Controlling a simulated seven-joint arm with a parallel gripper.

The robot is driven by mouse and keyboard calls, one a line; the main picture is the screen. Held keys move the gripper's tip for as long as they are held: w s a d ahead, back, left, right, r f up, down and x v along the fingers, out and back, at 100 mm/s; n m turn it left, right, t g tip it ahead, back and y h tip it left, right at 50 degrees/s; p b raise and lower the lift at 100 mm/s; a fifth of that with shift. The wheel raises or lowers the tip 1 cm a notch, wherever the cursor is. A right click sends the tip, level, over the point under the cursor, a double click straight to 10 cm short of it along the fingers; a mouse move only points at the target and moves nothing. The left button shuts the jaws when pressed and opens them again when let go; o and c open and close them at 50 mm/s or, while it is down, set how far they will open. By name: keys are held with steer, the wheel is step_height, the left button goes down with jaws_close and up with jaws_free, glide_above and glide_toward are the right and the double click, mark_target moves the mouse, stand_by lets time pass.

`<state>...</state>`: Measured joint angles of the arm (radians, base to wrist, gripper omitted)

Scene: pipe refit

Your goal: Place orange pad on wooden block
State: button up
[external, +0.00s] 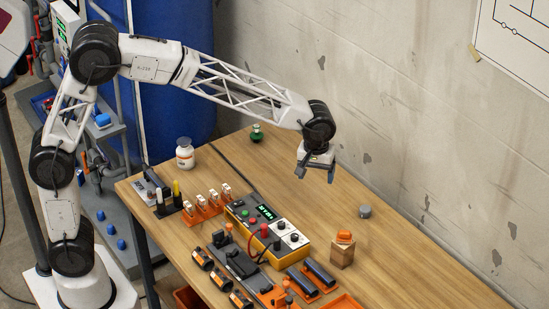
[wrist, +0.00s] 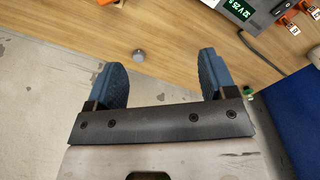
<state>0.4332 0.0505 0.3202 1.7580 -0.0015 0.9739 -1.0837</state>
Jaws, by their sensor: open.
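The wooden block (external: 342,255) stands on the right part of the table in the external view. The orange pad (external: 344,237) rests on top of the block. My gripper (external: 316,177) is above the table, up and to the left of the block in the external view, apart from it. Its fingers are spread with nothing between them in the wrist view (wrist: 164,82). Near the top edge of the wrist view a small brown and orange thing is cut off, too little of it to identify.
A grey knob-like piece (external: 365,212) lies behind the block; it also shows in the wrist view (wrist: 138,55). A yellow control box (external: 268,232) with cables, orange holders and dark cylinders crowd the table's front. A white jar (external: 184,153) and green item (external: 256,133) stand farther left. The wall bounds the back.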

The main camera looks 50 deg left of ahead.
steer(key=s+a+r+m+t, duration=0.15)
steer(key=s+a+r, duration=0.25)
steer(key=s+a, duration=0.55)
steer(key=s+a+r+m, duration=0.2)
steer(key=s+a+r, duration=0.2)
steer(key=s+a, duration=0.55)
steer(key=s+a+f+m, duration=0.1)
steer(key=s+a+m, duration=0.1)
steer(key=s+a, duration=0.4)
steer(key=s+a+f+m, duration=0.2)
steer(key=s+a, duration=0.4)
steer(key=s, duration=0.7)
steer(key=shift+s+f+t, duration=0.15)
steer(key=shift+f+t, duration=0.05)
steer(key=shift+t, duration=0.15)
